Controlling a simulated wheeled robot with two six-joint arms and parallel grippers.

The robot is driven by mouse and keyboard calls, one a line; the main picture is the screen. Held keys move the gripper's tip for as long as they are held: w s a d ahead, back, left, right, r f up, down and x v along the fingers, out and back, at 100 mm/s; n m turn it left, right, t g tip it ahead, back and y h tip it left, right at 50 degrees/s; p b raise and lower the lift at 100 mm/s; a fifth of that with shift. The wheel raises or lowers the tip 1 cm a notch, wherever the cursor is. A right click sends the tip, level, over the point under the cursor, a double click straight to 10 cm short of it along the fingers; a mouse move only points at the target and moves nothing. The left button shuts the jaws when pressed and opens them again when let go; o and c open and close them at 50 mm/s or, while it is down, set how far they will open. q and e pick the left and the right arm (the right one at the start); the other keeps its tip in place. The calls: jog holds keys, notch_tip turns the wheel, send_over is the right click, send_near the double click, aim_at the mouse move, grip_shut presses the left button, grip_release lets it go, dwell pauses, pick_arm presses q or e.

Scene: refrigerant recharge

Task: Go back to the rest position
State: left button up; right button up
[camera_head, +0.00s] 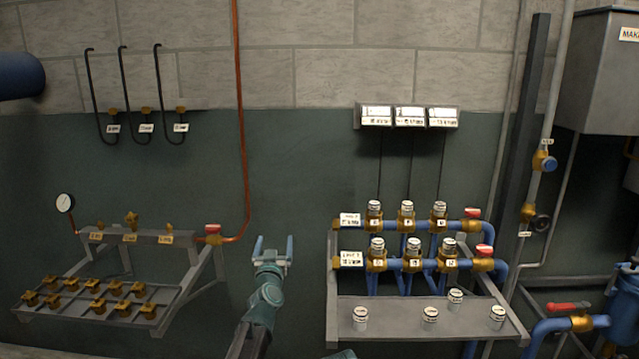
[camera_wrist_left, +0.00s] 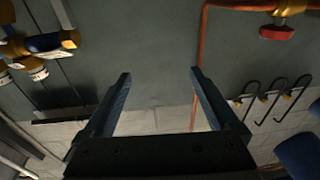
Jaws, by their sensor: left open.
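My left gripper (camera_head: 272,247) stands in the middle of the head view, fingers pointing up, open and empty. It is in front of the bare dark green wall between the two racks and touches nothing that I can see. In the left wrist view the two fingers of the left gripper (camera_wrist_left: 160,95) are spread, with only wall between them. My right gripper is not in view; a small teal piece shows at the bottom edge of the head view.
Left, a grey rack (camera_head: 140,312) holds several brass fittings. Right, a rack (camera_head: 395,312) carries blue pipes with capped valves, and loose white caps (camera_head: 430,316) on its shelf. A copper pipe (camera_head: 240,120) runs down the wall. Black hooked hoses (camera_head: 123,95) hang upper left.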

pick_arm(q)
jog(key=s+d+f+m+g+h, duration=0.35)
jog(key=s+f+g, duration=0.45)
jog(key=s+f, duration=0.5)
jog(key=s+a+f+n+g+y, duration=0.1)
jog(key=s+a+f+g, duration=0.25)
jog(key=s, duration=0.35)
jog(key=s+a+f+n+g+y, duration=0.1)
jog(key=s+a+f+g, duration=0.2)
jog(key=s, duration=0.5)
jog(key=s+a+f+n+g+y, duration=0.1)
jog(key=s+f+g, duration=0.35)
jog(key=s, duration=0.25)
jog(key=s+d+m+y, duration=0.1)
jog(key=s+d+m, duration=0.4)
jog(key=d, duration=0.6)
notch_tip(320, 180, up, 16)
jog(key=n+p, duration=0.1)
jog(key=p, duration=1.5)
jog(key=shift+s+r, duration=0.2)
jog(key=shift+s, duration=0.2)
